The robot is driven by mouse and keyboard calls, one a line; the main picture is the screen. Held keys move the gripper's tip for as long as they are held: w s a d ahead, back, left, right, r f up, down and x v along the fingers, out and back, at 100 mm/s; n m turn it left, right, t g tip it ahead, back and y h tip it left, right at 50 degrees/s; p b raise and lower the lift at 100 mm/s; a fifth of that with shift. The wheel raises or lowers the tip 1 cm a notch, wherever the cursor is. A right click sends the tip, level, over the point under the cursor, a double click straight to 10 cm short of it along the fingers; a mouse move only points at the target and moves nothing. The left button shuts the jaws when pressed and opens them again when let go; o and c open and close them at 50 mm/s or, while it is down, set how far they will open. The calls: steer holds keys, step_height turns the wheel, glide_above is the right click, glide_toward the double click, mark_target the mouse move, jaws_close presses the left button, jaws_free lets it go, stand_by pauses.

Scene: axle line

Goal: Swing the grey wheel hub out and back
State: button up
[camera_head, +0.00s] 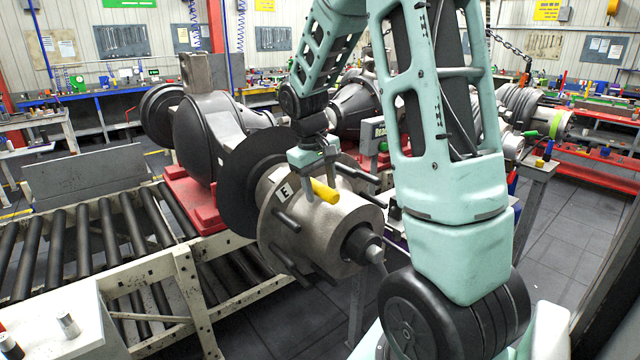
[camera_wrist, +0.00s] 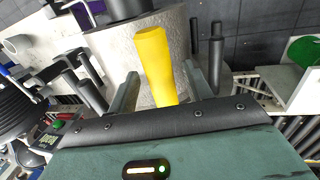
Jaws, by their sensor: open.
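The grey wheel hub (camera_head: 335,228) sits at the near end of the axle, with dark studs around its flange, a white label marked E and a black disc behind it. It also shows in the wrist view (camera_wrist: 118,52) as a pale rough curved surface. A yellow handle (camera_head: 324,190) sticks out at the hub's upper side. My gripper (camera_head: 312,168) is open above the hub, right at the handle. In the wrist view the yellow handle (camera_wrist: 155,62) stands between my two spread fingers, with visible gaps on both sides. The handle's root is partly hidden.
The axle's round dark housing (camera_head: 200,135) rests on a red support (camera_head: 190,200) above a roller conveyor (camera_head: 75,240). A white table (camera_head: 60,320) stands at the lower left. Other axle parts (camera_head: 520,105) and benches fill the back. Dark floor shows at the right.

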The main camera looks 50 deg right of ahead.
jaws_close()
steer(key=shift+s+d+r+p, duration=0.1)
steer(key=shift+d+r+p, duration=0.25)
steer(key=shift+p, duration=0.2)
steer(key=d+p, duration=0.1)
steer(key=d+y+p, duration=0.1)
steer(key=d+r+y+p, duration=0.1)
steer(key=shift+s, duration=0.4)
steer(key=shift+t+y, duration=0.3)
steer(key=d, duration=0.2)
steer(key=s+d, duration=0.1)
steer(key=d, duration=0.1)
steer(key=shift+d, duration=0.25)
jaws_free()
steer(key=shift+a, duration=0.1)
